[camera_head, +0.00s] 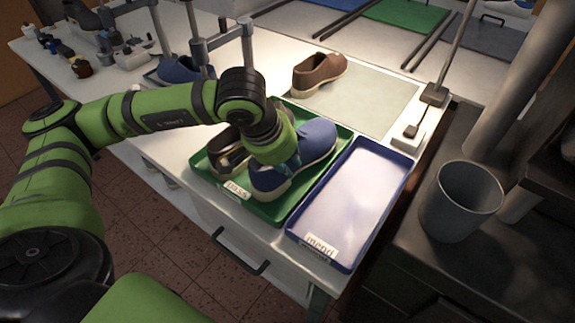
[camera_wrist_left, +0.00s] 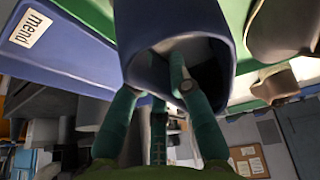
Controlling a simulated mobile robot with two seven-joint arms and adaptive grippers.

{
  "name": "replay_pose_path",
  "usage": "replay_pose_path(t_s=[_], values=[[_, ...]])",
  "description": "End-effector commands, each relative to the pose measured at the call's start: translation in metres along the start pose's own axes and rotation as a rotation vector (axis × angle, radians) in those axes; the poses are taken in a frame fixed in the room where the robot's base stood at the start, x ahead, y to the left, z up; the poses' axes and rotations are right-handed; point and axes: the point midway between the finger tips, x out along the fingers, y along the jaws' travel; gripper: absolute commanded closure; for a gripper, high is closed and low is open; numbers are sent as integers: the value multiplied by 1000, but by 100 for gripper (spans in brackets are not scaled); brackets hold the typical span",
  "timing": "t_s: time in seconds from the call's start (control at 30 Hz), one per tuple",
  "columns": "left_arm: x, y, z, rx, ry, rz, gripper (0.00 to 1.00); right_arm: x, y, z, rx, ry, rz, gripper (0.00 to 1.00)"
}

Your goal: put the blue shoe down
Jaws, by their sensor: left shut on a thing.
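The blue shoe (camera_head: 318,140) is over the green tray (camera_head: 282,212), its toe pointing to the back right. I cannot tell whether its sole touches the tray floor. My left gripper (camera_head: 287,160) comes down onto the shoe's heel end and hides part of its opening. In the left wrist view the gripper (camera_wrist_left: 165,88) has a finger inside the opening of the blue shoe (camera_wrist_left: 205,18), shut on its wall. A dark brown shoe (camera_head: 227,150) lies beside it in the green tray. My right gripper is not in view.
An empty blue tray (camera_head: 362,190) labelled "mend" stands right of the green tray. A brown shoe (camera_head: 318,72) rests on a pale mat (camera_head: 375,105) behind. A grey cup (camera_head: 460,200) stands at right. Metal posts and another blue shoe (camera_head: 180,69) are at the back left.

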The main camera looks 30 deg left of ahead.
Motion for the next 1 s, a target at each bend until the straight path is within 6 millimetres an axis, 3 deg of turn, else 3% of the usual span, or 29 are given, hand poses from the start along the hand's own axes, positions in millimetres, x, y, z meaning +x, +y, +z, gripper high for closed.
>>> replay_pose_path(t_s=[0.13,0.37,0.4,0.47,0.83,1.0], values=[[16,-1,6,-1,1,0,100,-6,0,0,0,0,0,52],[20,-1,8,-2,1,0,100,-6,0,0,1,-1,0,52],[21,-1,10,-2,-3,0,77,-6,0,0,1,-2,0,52],[21,-1,10,-2,-3,0,57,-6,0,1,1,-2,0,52],[18,-1,8,-1,1,0,57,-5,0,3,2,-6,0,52],[-3,-1,8,-2,5,-1,57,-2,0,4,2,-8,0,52]])
